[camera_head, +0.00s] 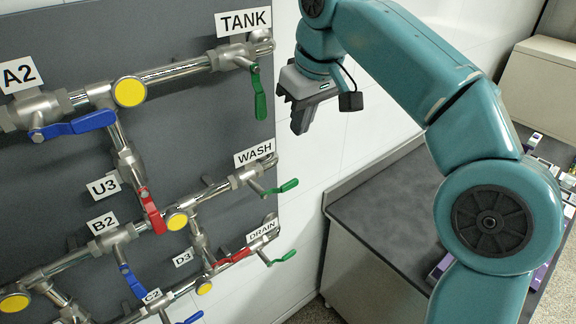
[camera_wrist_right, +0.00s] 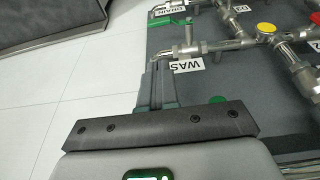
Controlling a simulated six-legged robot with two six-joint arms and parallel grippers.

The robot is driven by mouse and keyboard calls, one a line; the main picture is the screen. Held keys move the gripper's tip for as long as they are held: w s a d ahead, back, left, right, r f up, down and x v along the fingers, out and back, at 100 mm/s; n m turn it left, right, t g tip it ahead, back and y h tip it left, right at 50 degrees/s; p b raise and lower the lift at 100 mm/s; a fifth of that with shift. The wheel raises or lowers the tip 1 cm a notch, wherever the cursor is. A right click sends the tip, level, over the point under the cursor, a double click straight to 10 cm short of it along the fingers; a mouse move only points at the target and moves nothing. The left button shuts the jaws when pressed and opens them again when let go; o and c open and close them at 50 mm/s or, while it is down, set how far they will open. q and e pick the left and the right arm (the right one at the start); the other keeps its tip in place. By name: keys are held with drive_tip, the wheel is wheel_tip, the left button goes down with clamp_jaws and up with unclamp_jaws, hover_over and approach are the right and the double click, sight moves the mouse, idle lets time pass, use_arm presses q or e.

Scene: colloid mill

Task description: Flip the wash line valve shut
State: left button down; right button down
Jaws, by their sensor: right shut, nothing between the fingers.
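The wash line valve sits under the WASH label on the middle pipe, and its green lever (camera_head: 284,187) sticks out to the right past the panel's edge. In the right wrist view the WASH label (camera_wrist_right: 188,65) is partly covered by my fingers, and a green lever (camera_wrist_right: 170,22) shows above the valve body. My right gripper (camera_head: 299,122) is shut and empty. In the head view it hangs above and to the right of the wash lever, clear of it, fingers pointing down. Its fingers also show in the right wrist view (camera_wrist_right: 156,85). My left gripper is out of view.
The TANK valve's green lever (camera_head: 261,92) hangs down left of my right gripper. The DRAIN valve's green lever (camera_head: 284,257) is below the wash one. Blue and red levers and pipes fill the grey panel (camera_head: 190,25). A dark-topped counter (camera_head: 385,195) stands right.

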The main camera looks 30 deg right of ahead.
drive_tip(key=shift+s, duration=0.1)
drive_tip(key=b, duration=0.1)
approach(290, 182)
drive_tip(key=w+x, duration=0.1)
drive_tip(key=x, duration=0.5)
drive_tip(key=shift+s+d+f, duration=0.1)
drive_tip(key=shift+s+f, duration=0.15)
drive_tip(key=shift+s, duration=0.1)
